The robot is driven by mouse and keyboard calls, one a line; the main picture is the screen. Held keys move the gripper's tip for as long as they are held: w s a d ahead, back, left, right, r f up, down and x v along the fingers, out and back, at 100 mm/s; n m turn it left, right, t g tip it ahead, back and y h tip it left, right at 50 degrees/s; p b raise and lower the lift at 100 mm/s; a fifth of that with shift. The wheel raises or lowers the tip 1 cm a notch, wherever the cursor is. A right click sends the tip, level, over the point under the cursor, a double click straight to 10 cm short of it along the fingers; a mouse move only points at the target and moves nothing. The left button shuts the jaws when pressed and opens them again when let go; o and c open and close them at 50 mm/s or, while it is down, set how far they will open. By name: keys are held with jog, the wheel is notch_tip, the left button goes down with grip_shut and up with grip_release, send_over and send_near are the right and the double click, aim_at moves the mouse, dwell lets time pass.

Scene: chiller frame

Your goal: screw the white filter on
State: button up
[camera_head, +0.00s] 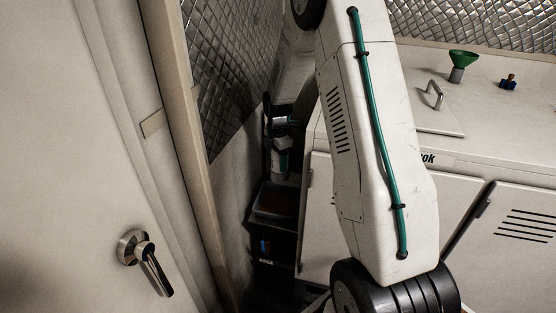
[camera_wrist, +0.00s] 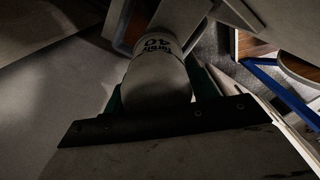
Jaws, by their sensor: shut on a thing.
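The white filter (camera_wrist: 157,68) is a pale cylinder with dark print in the wrist view. My gripper (camera_wrist: 160,92) is shut on it, with a green pad on each side. In the head view my gripper (camera_head: 281,125) is small and dark in the narrow gap beside the cabinet. No thread is visible.
A dark bin (camera_head: 273,207) stands below the gripper in the gap. A door with a lever handle (camera_head: 146,262) is at left. My arm hides part of the cabinet.

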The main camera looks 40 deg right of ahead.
jog(key=shift+w+d+m, duration=0.1)
jog(key=shift+m, duration=0.8)
jog(key=o, duration=0.7)
jog(key=shift+m, duration=0.4)
jog(key=o, duration=0.5)
jog(key=shift+r, duration=3.95)
